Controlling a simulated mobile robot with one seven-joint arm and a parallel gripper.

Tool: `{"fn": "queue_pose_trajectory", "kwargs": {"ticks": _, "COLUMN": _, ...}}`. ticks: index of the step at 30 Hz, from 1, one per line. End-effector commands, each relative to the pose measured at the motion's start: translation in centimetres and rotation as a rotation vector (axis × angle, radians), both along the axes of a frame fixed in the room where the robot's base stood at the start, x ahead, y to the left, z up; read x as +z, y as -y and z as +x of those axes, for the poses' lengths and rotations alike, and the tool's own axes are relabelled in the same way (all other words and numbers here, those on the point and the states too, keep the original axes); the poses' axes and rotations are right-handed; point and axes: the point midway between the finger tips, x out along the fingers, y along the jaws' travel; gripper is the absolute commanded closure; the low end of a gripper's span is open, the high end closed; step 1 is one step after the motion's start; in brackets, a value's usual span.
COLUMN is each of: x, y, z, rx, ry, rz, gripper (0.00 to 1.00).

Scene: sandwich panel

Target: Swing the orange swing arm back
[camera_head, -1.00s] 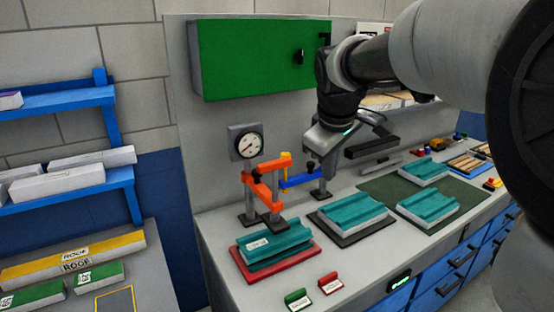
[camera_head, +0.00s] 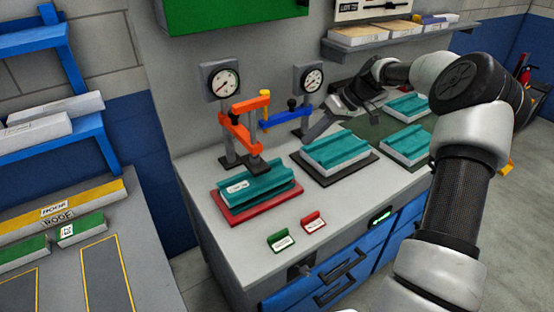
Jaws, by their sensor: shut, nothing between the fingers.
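The orange swing arm (camera_head: 241,132) is on a dark post at the back of the bench. It reaches forward, and its black foot is over the back part of the teal panel (camera_head: 262,190) on the red base (camera_head: 230,213); whether it touches cannot be told. A blue swing arm (camera_head: 287,118) on the post to its right points left, its end close to the orange arm. My gripper (camera_head: 314,133) is shut and empty. It is right of the orange arm, apart from it, near the blue arm's post and above the back edge of the second teal panel (camera_head: 335,149).
Two round gauges, left (camera_head: 221,81) and right (camera_head: 309,78), stand behind the arms. A green tag (camera_head: 281,240) and a red tag (camera_head: 313,221) are at the bench front. More teal panels (camera_head: 406,143) lie on the right. The bench front left is clear.

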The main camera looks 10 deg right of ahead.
Motion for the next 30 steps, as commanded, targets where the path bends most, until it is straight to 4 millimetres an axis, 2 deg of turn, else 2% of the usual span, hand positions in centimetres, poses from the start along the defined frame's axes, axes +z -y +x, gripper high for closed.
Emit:
{"fn": "queue_pose_trajectory", "kwargs": {"ticks": 7, "x": -0.1, "y": -0.1, "z": 0.0, "rx": 0.001, "ry": -0.001, "rz": -0.002, "gripper": 1.00}}
{"fn": "queue_pose_trajectory", "kwargs": {"ticks": 11, "x": -0.8, "y": -0.7, "z": 0.1, "rx": 0.003, "ry": -0.002, "rz": -0.002, "gripper": 1.00}}
{"fn": "queue_pose_trajectory", "kwargs": {"ticks": 14, "x": -1.9, "y": -1.5, "z": 0.3, "rx": 0.004, "ry": -0.003, "rz": -0.002, "gripper": 1.00}}
{"fn": "queue_pose_trajectory", "kwargs": {"ticks": 25, "x": -8.1, "y": -6.1, "z": 1.6, "rx": 0.003, "ry": -0.003, "rz": -0.002, "gripper": 1.00}}
{"fn": "queue_pose_trajectory", "kwargs": {"ticks": 30, "x": -7.8, "y": -8.3, "z": 0.6, "rx": 0.002, "ry": -0.001, "rz": -0.004, "gripper": 1.00}}
